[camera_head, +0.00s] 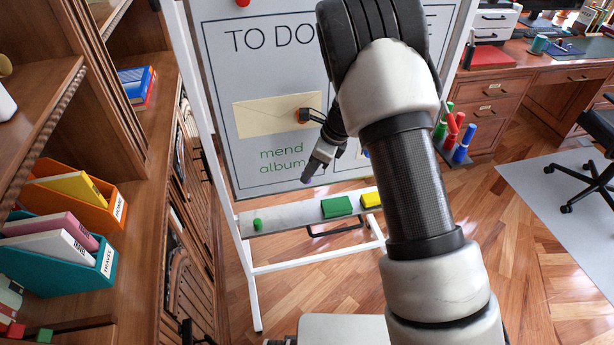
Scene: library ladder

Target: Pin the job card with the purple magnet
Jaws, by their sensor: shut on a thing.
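A whiteboard (222,60) headed "TO DO" stands ahead on a white frame. A cream card (262,119), like an envelope, is on its face above the green words "mend album". I cannot tell if this is the job card. My gripper (308,177) is in front of the board, pointing down and left, below and right of the card and apart from it. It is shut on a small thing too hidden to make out. The purple magnet cannot be made out. My arm hides the board's right part.
A wooden bookcase (150,200) stands close on the left. A desk (540,80) and chair are at right.

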